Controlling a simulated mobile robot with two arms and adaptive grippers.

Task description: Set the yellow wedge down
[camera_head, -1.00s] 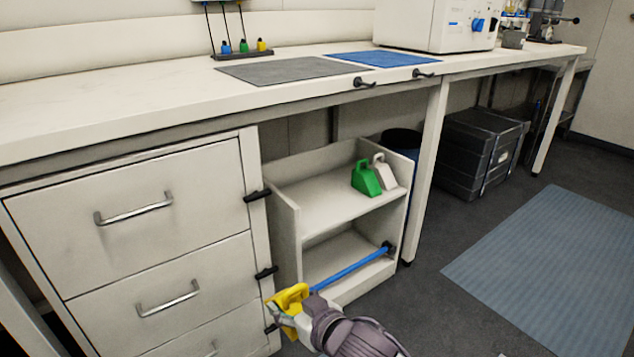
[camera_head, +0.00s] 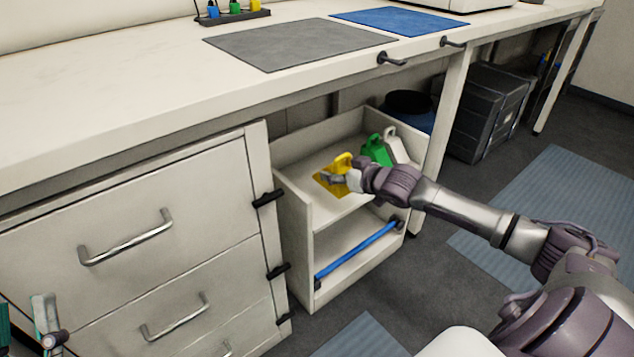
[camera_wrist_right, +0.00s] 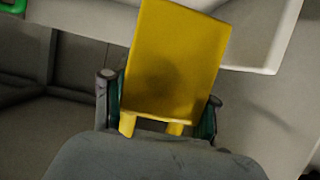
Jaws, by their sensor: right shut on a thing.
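The yellow wedge (camera_head: 342,162) is at the upper shelf of the low white shelf unit (camera_head: 292,210), left of the green wedge-like piece. My right gripper (camera_head: 338,178) is shut on it, reaching in from the right. In the right wrist view the yellow wedge (camera_wrist_right: 176,60) fills the space between the fingers, its broad face toward the camera. I cannot tell whether its underside touches the shelf. My left gripper (camera_head: 25,322) shows partly at the lower left edge, fingers apart, with nothing seen between them.
A green piece (camera_head: 377,150) and a white piece (camera_head: 396,146) stand at the right of the upper shelf. A blue bar (camera_head: 358,250) crosses the lower shelf's front. The bench (camera_head: 130,110) overhangs the unit, and drawers (camera_head: 150,230) stand left. The upper shelf's front left is bare.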

